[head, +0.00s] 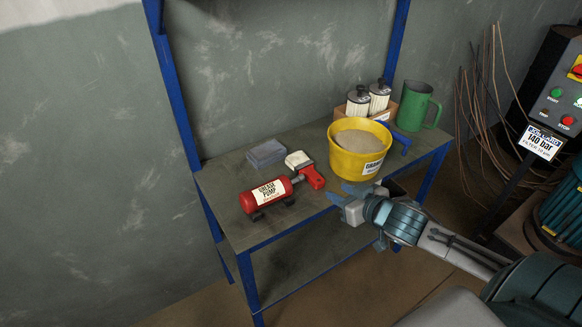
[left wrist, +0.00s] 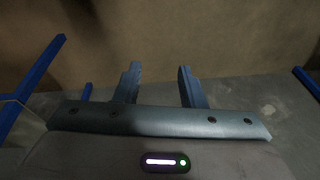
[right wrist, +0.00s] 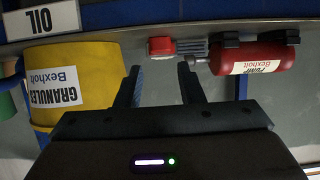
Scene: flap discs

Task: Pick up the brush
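The brush (head: 307,170) lies on the workbench (head: 225,205), with a red handle and a cream bristle head. Its head points toward the back wall and its handle toward the front edge. In the right wrist view, a red part of the brush (right wrist: 162,46) shows beyond the fingers. My right gripper (head: 342,198) is at the bench's front edge, below the yellow bucket and to the right of the brush, apart from it. Its fingers (right wrist: 160,88) are spread and empty. My left gripper (left wrist: 157,85) is outside the head view; its fingers are spread with nothing between them.
A red grease pump (head: 267,194) lies left of the brush, and a grey stack (head: 266,153) lies behind. The yellow granules bucket (head: 357,152) stands close on the right. Filter canisters (head: 358,100) and a green jug (head: 413,106) stand behind it. Blue posts (head: 178,100) frame the bench.

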